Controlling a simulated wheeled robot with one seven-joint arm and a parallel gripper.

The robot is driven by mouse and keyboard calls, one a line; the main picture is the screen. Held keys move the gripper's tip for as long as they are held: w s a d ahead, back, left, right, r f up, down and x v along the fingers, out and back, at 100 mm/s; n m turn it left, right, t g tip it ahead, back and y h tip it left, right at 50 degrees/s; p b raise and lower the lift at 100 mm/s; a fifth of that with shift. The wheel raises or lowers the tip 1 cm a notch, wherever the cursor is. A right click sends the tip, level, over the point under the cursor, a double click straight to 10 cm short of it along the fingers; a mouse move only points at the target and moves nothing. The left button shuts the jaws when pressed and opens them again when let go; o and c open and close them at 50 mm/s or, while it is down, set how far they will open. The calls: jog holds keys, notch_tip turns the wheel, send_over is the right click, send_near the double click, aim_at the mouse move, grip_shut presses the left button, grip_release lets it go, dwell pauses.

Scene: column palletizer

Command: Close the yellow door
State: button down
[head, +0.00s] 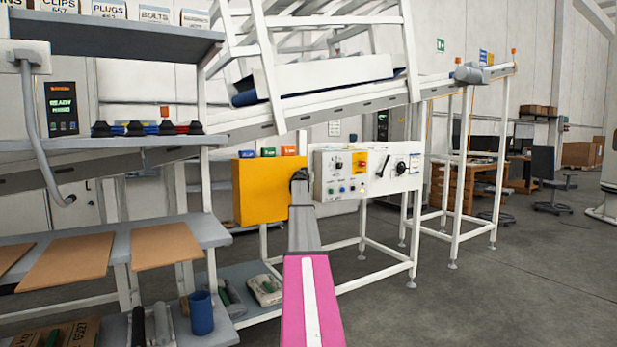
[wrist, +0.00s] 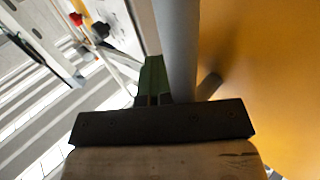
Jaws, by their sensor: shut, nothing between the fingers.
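The yellow door (head: 262,200) stands just left of the white control panel (head: 335,190), under the sloping conveyor. My gripper (head: 299,178) is at the right edge of the yellow door, between it and the panel, at the far end of my arm. In the wrist view the yellow door (wrist: 265,75) fills the right side, close to my gripper (wrist: 153,85). A grey upright bar (wrist: 177,45) runs beside the fingers. My gripper is shut and holds nothing. Whether it touches the door is unclear. The door's hinge and latch are hidden.
The panel carries knobs and buttons. Shelves (head: 100,235) with brown boards (head: 65,260) and a blue cup (head: 201,313) stand at the left. The floor (head: 480,300) at the right front is clear.

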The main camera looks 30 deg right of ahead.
jog(key=s, duration=1.4)
jog(key=shift+a, duration=0.25)
